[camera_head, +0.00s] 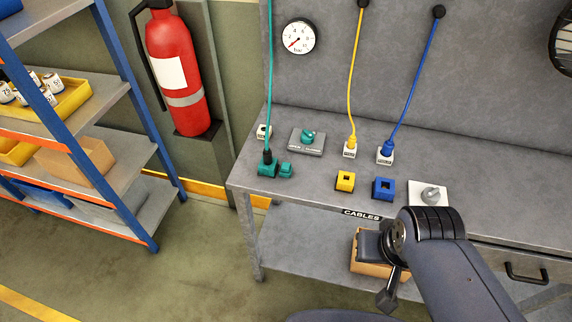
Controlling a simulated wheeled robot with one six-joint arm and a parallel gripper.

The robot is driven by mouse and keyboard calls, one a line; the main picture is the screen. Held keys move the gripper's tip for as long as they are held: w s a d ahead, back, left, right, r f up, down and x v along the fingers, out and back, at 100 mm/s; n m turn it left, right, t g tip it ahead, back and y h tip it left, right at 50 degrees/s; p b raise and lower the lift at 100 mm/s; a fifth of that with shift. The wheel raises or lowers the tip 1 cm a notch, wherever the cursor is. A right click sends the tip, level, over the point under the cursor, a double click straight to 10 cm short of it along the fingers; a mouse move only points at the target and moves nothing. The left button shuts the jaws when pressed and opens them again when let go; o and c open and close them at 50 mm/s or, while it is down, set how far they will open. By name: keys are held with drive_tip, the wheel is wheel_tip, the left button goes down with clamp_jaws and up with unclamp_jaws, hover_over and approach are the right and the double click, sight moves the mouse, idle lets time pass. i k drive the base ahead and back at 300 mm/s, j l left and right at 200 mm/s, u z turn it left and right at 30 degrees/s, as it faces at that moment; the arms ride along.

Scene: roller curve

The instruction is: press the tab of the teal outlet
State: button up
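The teal outlet (267,169) sits near the left front of the grey workbench. A teal cable (269,70) hangs down to it, and its dark plug (267,156) stands in the top of the outlet. A smaller teal piece (286,170), which may be the tab, sticks out at its right side. My gripper (388,298) seems to be the small dark end of my arm, low in front of the bench, to the right of and apart from the outlet. I cannot make out its fingers, and nothing shows in it.
Yellow (345,181) and blue (384,189) outlets stand to the right; their cables end in white sockets behind. A white socket (264,131), a teal knob (307,135) and a grey knob (431,194) are on the bench (320,165). A cardboard box (366,268) is below.

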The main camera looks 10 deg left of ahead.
sight(285, 166)
drive_tip(key=j+u, duration=0.2)
drive_tip(key=j, duration=0.15)
drive_tip(key=i+j+u, duration=0.2)
drive_tip(key=j, duration=0.15)
drive_tip(key=j+u, duration=0.2)
drive_tip(key=i+j+u, duration=0.2)
drive_tip(key=j, duration=0.2)
